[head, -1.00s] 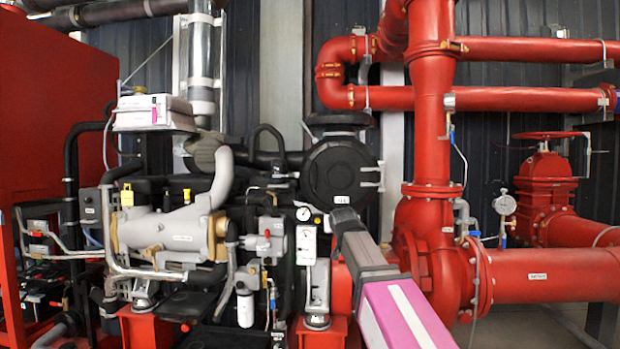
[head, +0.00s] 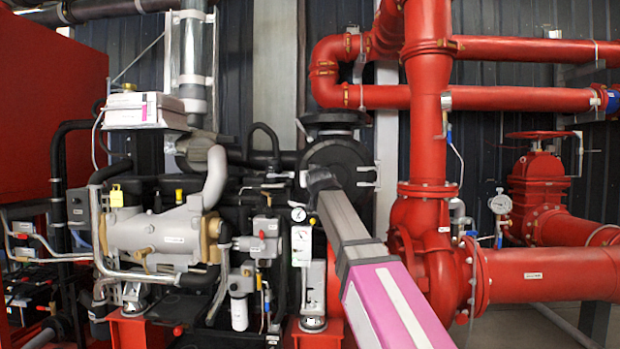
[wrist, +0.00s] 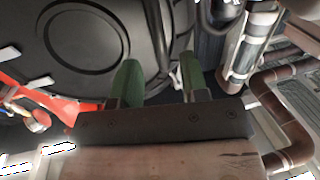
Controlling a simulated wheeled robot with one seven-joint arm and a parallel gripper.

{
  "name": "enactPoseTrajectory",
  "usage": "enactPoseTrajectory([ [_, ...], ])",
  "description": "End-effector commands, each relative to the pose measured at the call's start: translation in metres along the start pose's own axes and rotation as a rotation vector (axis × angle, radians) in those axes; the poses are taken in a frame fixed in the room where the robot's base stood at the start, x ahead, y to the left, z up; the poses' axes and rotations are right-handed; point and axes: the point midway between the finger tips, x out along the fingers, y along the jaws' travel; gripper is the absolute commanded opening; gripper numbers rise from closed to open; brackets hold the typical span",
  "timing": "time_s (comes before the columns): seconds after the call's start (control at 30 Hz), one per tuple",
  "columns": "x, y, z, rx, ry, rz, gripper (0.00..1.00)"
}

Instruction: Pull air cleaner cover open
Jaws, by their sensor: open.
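The air cleaner cover (head: 345,152) is a round black disc on the end of the black housing, in the middle of the head view. My arm reaches up in front of it and hides its lower left part. In the wrist view the cover (wrist: 85,38) fills the upper left, with raised rings on its face. My gripper (wrist: 159,75) is open, with two green fingers apart and nothing visible between them. The left finger overlaps the cover's right part in the picture; I cannot tell whether it touches. The cover looks closed.
A thick red vertical pipe (head: 427,120) stands just right of the cover. Red horizontal pipes (head: 520,98) run behind it. The grey engine (head: 160,230) sits to the left, with a gauge panel (head: 302,245) below the cover.

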Motion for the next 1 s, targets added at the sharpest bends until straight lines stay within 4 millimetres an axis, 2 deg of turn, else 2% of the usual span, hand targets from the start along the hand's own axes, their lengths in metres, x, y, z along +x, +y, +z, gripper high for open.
enactPoseTrajectory([
  [0.03,0.014,0.0,-0.002,0.0,0.0,0.0,0.41],
  [0.1,0.026,0.0,-0.002,0.0,0.0,0.001,0.41],
  [0.3,0.052,0.0,-0.001,0.0,-0.001,0.001,0.41],
  [0.63,0.056,0.0,0.0,0.0,0.0,0.0,0.41],
  [0.67,0.056,0.0,0.0,0.0,0.0,0.0,0.38],
  [0.7,0.056,0.0,0.0,0.0,0.0,0.0,0.25],
  [0.77,0.056,0.0,0.0,0.0,0.0,0.0,0.05],
  [0.8,0.056,0.0,0.0,0.0,0.0,0.0,0.0],
  [1.0,0.056,0.001,0.0,0.0,0.0,-0.001,0.0],
])
